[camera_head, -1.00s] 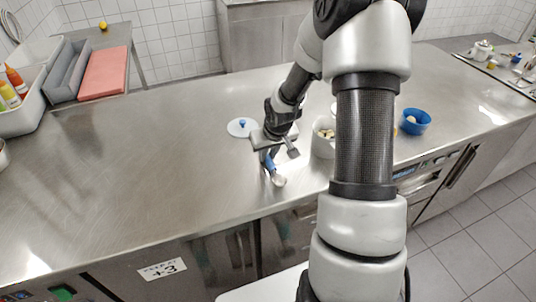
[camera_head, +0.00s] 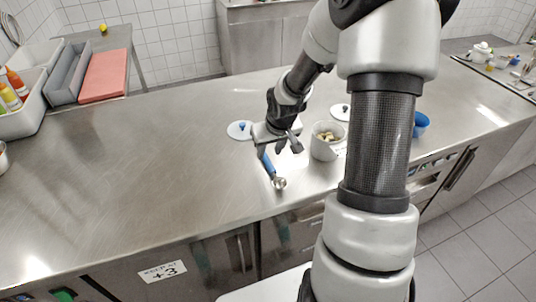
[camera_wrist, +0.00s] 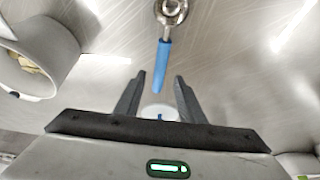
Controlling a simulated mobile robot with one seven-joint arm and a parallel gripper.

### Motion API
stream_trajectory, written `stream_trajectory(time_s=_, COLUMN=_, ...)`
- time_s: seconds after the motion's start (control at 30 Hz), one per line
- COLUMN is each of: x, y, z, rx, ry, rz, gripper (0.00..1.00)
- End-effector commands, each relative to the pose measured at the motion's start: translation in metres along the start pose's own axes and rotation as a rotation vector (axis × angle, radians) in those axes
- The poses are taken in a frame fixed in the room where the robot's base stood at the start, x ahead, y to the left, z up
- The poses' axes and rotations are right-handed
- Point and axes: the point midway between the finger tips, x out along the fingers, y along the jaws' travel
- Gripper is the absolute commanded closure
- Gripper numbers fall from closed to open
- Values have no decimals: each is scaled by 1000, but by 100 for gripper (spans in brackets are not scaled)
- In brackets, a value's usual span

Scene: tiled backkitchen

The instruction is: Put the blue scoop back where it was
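The blue scoop (camera_head: 269,166) has a blue handle and a round metal bowl. It appears to lie on the steel counter, bowl toward the front edge. It also shows in the wrist view, with its blue handle (camera_wrist: 162,62) pointing toward my gripper. My gripper (camera_wrist: 159,78) is open; its two fingers stand apart, with the handle's end in the gap between the tips in the picture and touching neither. In the head view my gripper (camera_head: 275,148) is just behind and above the handle's end.
A white container (camera_head: 325,148) with pale pieces stands right of the scoop. A white lid with a blue knob (camera_head: 240,130) lies behind left. A blue bowl (camera_head: 421,125) is partly behind my arm. The counter's left (camera_head: 130,170) is clear.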

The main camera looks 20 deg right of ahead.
Motion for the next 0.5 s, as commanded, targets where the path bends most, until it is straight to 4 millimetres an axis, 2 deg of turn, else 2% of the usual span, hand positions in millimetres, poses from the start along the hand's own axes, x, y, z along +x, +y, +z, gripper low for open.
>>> stream_trajectory(time_s=0.03, x=-15, y=2, z=-1, rx=0, ry=3, rz=3, gripper=64)
stream_trajectory(time_s=0.2, x=-49, y=1, z=0, rx=1, ry=1, rz=2, gripper=64)
stream_trajectory(time_s=0.33, x=-66, y=1, z=-1, rx=1, ry=1, rz=2, gripper=64)
stream_trajectory(time_s=0.5, x=-74, y=0, z=0, rx=-1, ry=-1, rz=0, gripper=64)
